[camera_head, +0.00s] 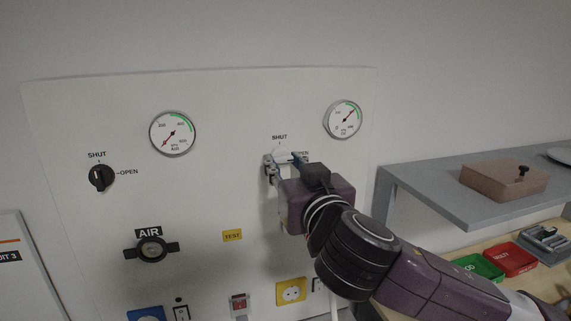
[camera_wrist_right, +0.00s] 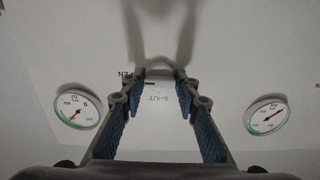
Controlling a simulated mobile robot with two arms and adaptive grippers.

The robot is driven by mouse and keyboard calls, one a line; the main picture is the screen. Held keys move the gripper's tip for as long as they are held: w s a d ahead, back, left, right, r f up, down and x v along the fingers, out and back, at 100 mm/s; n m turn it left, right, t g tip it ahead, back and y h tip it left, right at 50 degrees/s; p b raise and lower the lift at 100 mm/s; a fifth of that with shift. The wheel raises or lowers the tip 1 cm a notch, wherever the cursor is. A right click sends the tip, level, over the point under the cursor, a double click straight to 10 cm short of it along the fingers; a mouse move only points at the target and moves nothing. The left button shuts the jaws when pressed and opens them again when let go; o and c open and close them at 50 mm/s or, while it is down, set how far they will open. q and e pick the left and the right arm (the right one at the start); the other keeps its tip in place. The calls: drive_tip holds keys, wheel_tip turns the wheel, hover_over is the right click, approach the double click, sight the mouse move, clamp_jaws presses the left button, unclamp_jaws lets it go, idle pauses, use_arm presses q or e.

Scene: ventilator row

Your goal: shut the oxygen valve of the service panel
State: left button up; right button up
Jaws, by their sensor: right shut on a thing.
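The service panel (camera_head: 215,195) is a pale upright board. My right gripper (camera_head: 283,162) is at its right-hand valve, under the "SHUT" label and beside an "OPEN" label. The valve's pale knob (camera_head: 281,154) sits between the fingertips, and the gripper is shut on it. The wrist view shows the two blue-padded fingers (camera_wrist_right: 160,82) closed on the pale knob (camera_wrist_right: 158,71). The fingers and wrist hide most of the knob, so I cannot tell its pointer direction. No oxygen label is visible. My left gripper is not in view.
A black knob (camera_head: 101,178) with SHUT and OPEN labels and a black AIR fitting (camera_head: 151,249) are at the panel's left. Two round gauges (camera_head: 173,133) (camera_head: 343,119) sit above. A grey shelf (camera_head: 430,192) with a brown box (camera_head: 504,179) juts out at right.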

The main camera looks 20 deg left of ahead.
drive_tip(key=shift+n, duration=0.3)
drive_tip(key=shift+c, duration=0.2)
drive_tip(key=shift+f+n, duration=0.1)
drive_tip(key=shift+n, duration=1.1)
drive_tip(key=n, duration=0.4)
drive_tip(key=shift+n, duration=0.3)
drive_tip(key=n+p, duration=0.1)
drive_tip(key=n, duration=0.1)
drive_tip(key=n+p, duration=0.1)
drive_tip(key=n, duration=0.2)
drive_tip(key=shift+d+r+n, duration=0.1)
drive_tip(key=shift+r+n, duration=0.1)
drive_tip(key=shift+n, duration=0.1)
drive_tip(key=n+p, duration=0.1)
drive_tip(key=n, duration=0.3)
drive_tip(key=shift+n, duration=0.3)
drive_tip(key=o, duration=1.1)
